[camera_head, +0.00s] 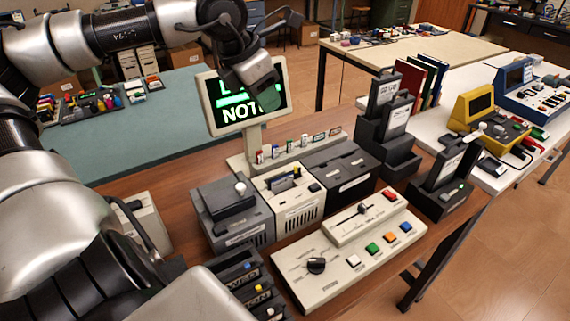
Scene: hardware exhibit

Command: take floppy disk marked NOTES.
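A monitor (212,112) at the back of the brown table shows green and white text; "NOT" is readable and the rest is covered. No floppy disk legibly marked NOTES shows. A dark rack (249,275) at the lower middle holds several labelled slots with coloured marks, partly cut by the frame and my arm. A cream drive unit (302,203) has a dark item in its top slot. My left gripper (263,88) hangs in front of the monitor; its fingers overlap the screen and I cannot tell their opening. My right gripper is not in view.
A cream control panel (335,262) with coloured buttons and a knob stands at the table front. Grey and black units (232,212) stand behind it. Dark upright holders (385,150) with labelled cards stand to the right. A teal table (150,135) lies beyond at left.

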